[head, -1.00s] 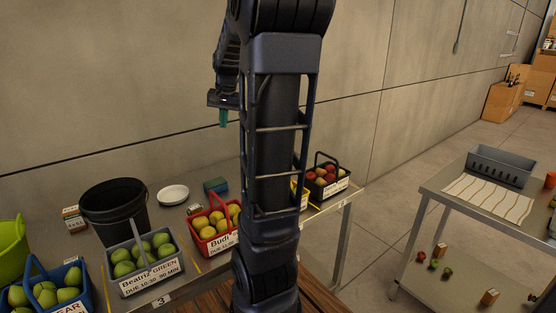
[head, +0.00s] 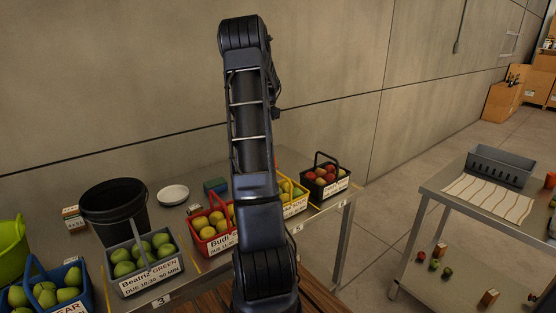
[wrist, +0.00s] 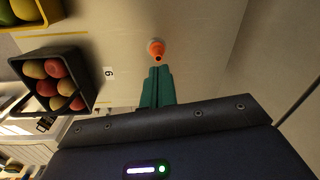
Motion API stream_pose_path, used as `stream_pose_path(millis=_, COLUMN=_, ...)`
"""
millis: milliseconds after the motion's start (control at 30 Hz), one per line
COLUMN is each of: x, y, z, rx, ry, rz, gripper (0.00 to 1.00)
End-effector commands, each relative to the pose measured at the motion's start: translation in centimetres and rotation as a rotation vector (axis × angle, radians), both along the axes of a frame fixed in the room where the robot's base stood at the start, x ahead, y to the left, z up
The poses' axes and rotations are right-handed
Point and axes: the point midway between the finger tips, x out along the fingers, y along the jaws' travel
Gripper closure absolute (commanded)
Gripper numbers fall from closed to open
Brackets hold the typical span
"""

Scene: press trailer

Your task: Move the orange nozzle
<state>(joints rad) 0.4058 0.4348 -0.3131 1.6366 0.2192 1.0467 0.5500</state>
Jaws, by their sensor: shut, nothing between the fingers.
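The orange nozzle (wrist: 156,48) stands on the table surface in the wrist view, just beyond the fingertips, with a dark opening at its tip. My gripper (wrist: 158,72) shows its teal fingers side by side, shut with nothing between them. The fingertips point toward the nozzle and appear apart from it; the exact gap is hard to judge. In the head view my arm rises in the middle, and the gripper and this nozzle are hidden.
A dark basket of red and yellow fruit (wrist: 56,81) stands left of the fingers in the wrist view; it also shows in the head view (head: 326,196). Several fruit baskets and a black bucket (head: 113,207) line the table. A separate metal table (head: 440,197) stands right.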

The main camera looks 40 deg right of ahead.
Motion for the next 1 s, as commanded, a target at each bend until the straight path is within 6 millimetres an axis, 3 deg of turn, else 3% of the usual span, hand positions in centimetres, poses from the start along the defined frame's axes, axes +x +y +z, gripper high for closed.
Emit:
stream_pose_path(millis=33, x=0.3, y=-1.7, z=-1.4, rx=0.001, ry=0.014, rz=-0.032, gripper=1.00)
stream_pose_path(millis=200, x=0.9, y=-6.7, z=-5.2, rx=0.000, ry=0.048, rz=-0.135, gripper=1.00)
stream_pose_path(millis=400, x=1.0, y=-10.3, z=-8.1, rx=-0.004, ry=0.073, rz=-0.209, gripper=1.00)
stream_pose_path(millis=667, x=1.0, y=-11.1, z=-9.8, rx=-0.003, ry=0.080, rz=-0.229, gripper=1.00)
stream_pose_path(millis=1000, x=0.9, y=-11.1, z=-15.3, rx=-0.003, ry=0.082, rz=-0.228, gripper=1.00)
